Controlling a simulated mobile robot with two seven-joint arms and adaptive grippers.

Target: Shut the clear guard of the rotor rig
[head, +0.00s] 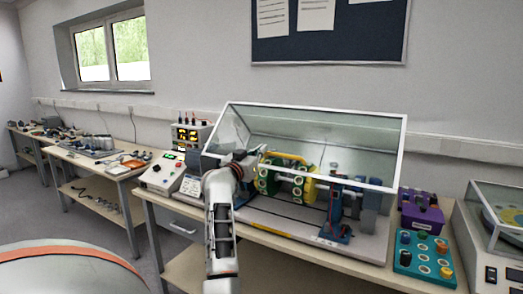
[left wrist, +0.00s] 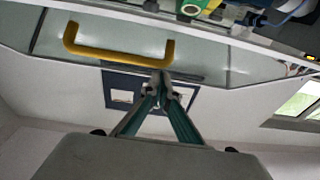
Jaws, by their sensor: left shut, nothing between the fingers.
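The rotor rig's clear guard (head: 320,129) is a see-through cover with a white frame. It stands raised and tilted above the rig's base (head: 270,221), leaving the green and yellow rotor parts (head: 268,180) exposed in front. In the left wrist view, the yellow handle (left wrist: 118,55) runs across the guard's pane. My left gripper (head: 252,158) is at the guard's left side, over the rig's left end. In the left wrist view its fingertips (left wrist: 163,78) are together and empty, close to one end of the handle; I cannot tell whether they touch the guard. My right gripper is out of view.
A control box (head: 163,173) and a display unit (head: 190,135) stand left of the rig. A purple block (head: 421,212) and a teal button box (head: 423,252) stand right of it. Another covered device (head: 497,230) is at the far right. A wall board hangs behind.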

